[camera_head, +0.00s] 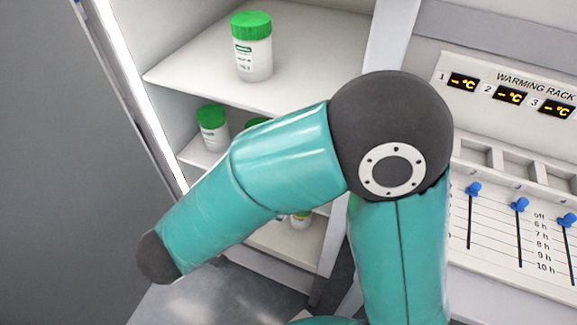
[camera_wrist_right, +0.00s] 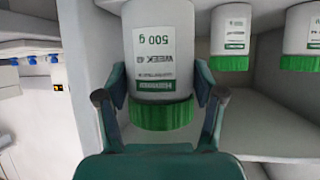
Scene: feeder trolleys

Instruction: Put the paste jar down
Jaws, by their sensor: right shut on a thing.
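The paste jar (camera_wrist_right: 163,50) is a white jar with a green lid and a label reading "500 g" and "WEEK 42". It appears upside down in the right wrist view. My right gripper (camera_wrist_right: 160,95) is shut on it, one finger on each side near the lid. Whether its base touches a surface cannot be told. In the head view a teal arm of mine crosses the middle, and neither gripper shows there. My left gripper is in no view.
A white shelf unit (camera_head: 185,72) holds a green-lidded jar (camera_head: 252,48) on top and others below, including a jar (camera_head: 212,130) on the middle shelf. Two jars (camera_wrist_right: 231,38) (camera_wrist_right: 302,38) stand beside the held one. A warming rack (camera_head: 510,190) stands right.

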